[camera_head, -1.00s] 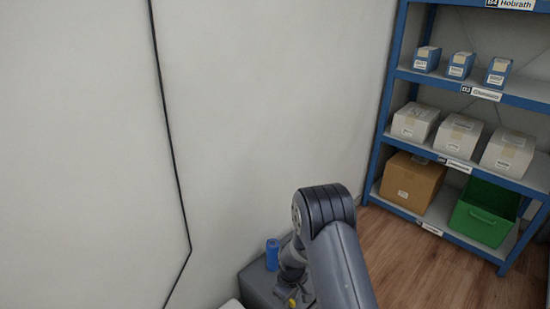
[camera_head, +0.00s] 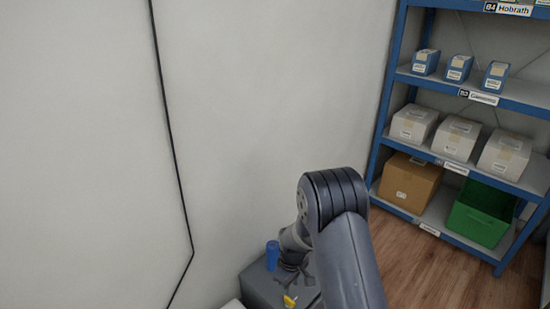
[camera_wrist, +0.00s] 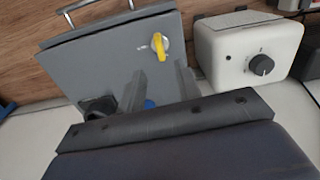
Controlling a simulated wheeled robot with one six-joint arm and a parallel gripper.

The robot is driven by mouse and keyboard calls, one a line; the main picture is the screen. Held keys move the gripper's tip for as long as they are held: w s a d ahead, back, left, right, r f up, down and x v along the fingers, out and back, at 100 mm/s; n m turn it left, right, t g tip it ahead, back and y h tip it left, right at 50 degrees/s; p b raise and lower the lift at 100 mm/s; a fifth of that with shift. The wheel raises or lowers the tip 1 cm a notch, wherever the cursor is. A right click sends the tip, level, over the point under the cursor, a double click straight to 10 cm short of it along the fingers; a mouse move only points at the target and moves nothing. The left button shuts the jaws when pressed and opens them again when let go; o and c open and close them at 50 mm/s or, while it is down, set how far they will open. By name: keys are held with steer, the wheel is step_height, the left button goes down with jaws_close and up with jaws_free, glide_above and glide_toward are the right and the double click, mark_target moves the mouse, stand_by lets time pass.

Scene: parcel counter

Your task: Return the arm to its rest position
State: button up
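My arm (camera_head: 345,240) rises from the bottom of the head view, bends at a dark rounded joint and reaches down to a grey box (camera_head: 252,285) by the wall. My gripper (camera_wrist: 159,75) shows in the wrist view as two grey fingers standing apart, with nothing seen held between them. Behind the fingers is the grey box, with a yellow knob (camera_wrist: 160,45) and a metal handle. A small blue spot shows low between the fingers; I cannot tell what it is.
A blue cylinder (camera_head: 272,254) stands on the grey box, left of my wrist. A white device with a dark dial (camera_wrist: 261,65) stands right of the box. A blue shelf rack (camera_head: 378,130) with cartons and a green crate (camera_head: 481,214) is at the right. Wooden floor lies clear before it.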

mark_target(290, 300)
step_height(290, 300, down, 10)
steer(key=b, duration=0.3)
steer(key=shift+r, duration=0.25)
steer(key=shift+r+m, duration=0.3)
steer(key=shift+m, duration=0.5)
steer(key=m+p, duration=0.1)
steer(key=m, duration=0.3)
steer(key=shift+m, duration=0.3)
steer(key=m, duration=0.4)
steer(key=shift+m, duration=0.4)
